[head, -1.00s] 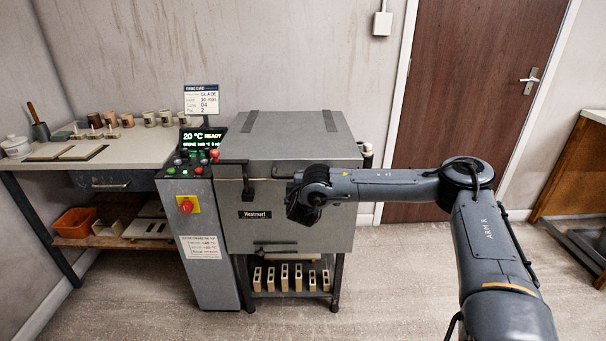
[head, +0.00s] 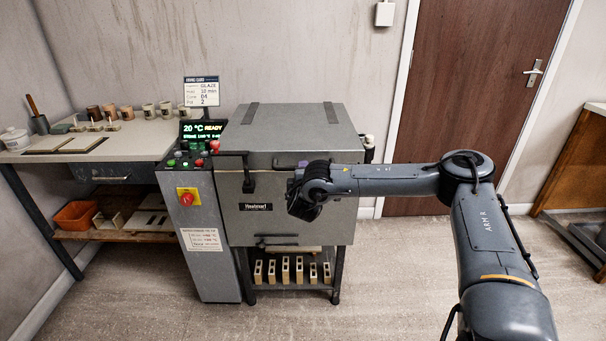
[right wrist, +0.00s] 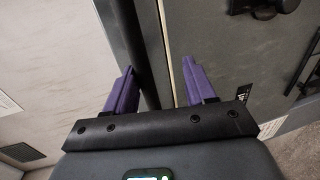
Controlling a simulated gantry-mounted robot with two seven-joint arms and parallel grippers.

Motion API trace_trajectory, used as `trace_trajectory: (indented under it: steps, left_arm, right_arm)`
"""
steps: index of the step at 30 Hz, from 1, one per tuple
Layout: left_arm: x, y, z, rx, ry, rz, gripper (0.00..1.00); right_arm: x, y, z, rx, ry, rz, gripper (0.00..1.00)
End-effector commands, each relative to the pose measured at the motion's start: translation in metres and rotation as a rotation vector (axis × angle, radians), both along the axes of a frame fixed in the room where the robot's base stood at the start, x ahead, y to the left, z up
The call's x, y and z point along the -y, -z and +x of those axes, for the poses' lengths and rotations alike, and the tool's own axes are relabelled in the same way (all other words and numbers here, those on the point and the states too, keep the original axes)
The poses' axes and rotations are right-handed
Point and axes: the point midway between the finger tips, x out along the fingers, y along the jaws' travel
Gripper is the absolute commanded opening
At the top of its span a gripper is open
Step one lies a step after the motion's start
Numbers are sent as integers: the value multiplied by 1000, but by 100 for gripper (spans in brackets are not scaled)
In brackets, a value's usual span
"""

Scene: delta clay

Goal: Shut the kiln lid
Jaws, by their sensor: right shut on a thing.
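The grey box kiln (head: 285,215) stands in the middle of the head view. Its lid (head: 290,130) lies flat across the top; no gap shows along the front edge from here. A dark bar handle runs along the lid's front. My right gripper (head: 299,174) is at the front of the lid, its fingers mostly hidden behind the wrist. A thin seam runs beside the bar there. My left gripper is not in view.
A workbench (head: 90,140) with cups is further left. A door (head: 487,90) is behind my right arm. Kiln props (head: 286,271) sit underneath.

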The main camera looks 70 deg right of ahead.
Motion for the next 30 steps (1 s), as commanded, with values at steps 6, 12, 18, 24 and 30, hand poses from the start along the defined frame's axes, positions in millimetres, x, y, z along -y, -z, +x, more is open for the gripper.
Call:
trace_trajectory:
  steps: [6,12,18,24,30]
  left_arm:
    - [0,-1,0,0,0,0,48]
    - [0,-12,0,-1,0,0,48]
    - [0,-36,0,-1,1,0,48]
    - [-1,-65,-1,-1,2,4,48]
    - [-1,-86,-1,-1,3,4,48]
  right_arm:
    - [-1,5,-2,-11,-2,6,44]
    - [-11,-1,-6,-9,-1,8,44]
    - [-34,-11,-14,-5,-3,10,44]
    - [-58,-18,-25,-3,-3,8,44]
    - [-78,-23,-33,0,-3,4,44]
